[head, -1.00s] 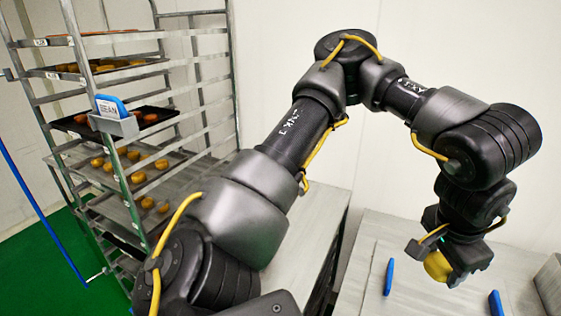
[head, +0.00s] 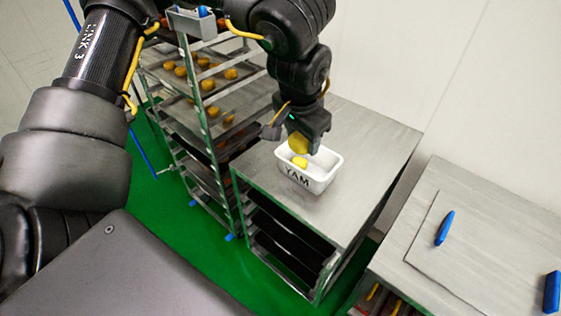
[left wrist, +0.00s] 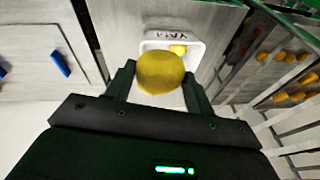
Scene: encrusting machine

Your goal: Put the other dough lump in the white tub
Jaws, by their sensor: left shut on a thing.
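My left gripper (head: 306,148) is shut on a yellow dough lump (head: 298,143) and holds it above the white tub (head: 323,180). In the left wrist view the held dough lump (left wrist: 161,72) sits between the two fingers. The white tub, marked YAM, stands on a steel table; its rim also shows in the left wrist view (left wrist: 196,52). Another yellow dough lump (head: 300,162) lies inside the tub. The held lump looks close above it; I cannot tell the exact gap. My right gripper is not in view.
A tray rack (head: 205,125) with several yellow pieces stands left of the steel table (head: 375,150). A second steel surface (head: 470,235) with blue handles (head: 445,228) is at the right. The table right of the tub is clear.

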